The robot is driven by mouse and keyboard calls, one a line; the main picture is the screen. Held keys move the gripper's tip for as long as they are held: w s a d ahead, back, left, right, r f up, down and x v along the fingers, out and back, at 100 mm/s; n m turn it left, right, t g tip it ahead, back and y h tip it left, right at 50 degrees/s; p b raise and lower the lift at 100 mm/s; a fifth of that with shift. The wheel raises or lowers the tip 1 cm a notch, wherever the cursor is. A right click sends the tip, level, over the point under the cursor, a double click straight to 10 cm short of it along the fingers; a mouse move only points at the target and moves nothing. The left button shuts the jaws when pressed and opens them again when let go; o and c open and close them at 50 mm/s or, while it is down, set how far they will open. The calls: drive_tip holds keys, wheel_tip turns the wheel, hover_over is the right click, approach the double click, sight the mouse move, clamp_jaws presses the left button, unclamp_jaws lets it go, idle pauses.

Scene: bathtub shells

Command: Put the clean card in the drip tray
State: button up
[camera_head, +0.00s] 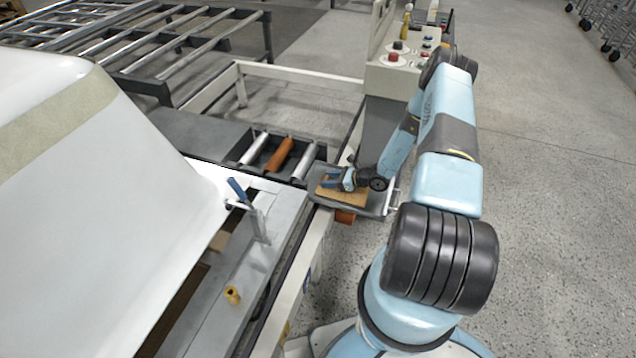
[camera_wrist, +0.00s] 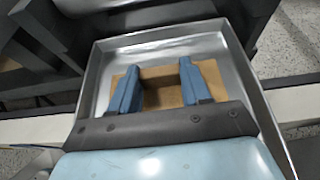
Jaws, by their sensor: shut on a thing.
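The brown card (camera_head: 345,193) is at the drip tray (camera_head: 376,205), a shallow metal tray beside the bench rail. In the wrist view the card (camera_wrist: 207,76) shows inside the walls of the tray (camera_wrist: 150,55), with bare metal around its far side. My gripper (camera_head: 331,181) is over the tray; its two blue fingers (camera_wrist: 157,84) are shut on the card, which extends past them on both sides. I cannot tell whether the card touches the tray floor. The near part of the card is hidden by my gripper.
A large white tub shell (camera_head: 110,200) fills the left. Rollers, one orange (camera_head: 279,154), lie behind the tray. A blue-handled clamp (camera_head: 255,212) stands on the bench edge. A control box (camera_head: 392,75) stands behind my arm. Open floor (camera_head: 560,200) lies right.

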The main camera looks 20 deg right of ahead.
drive_tip(key=o, duration=1.1)
drive_tip(key=shift+c, duration=0.2)
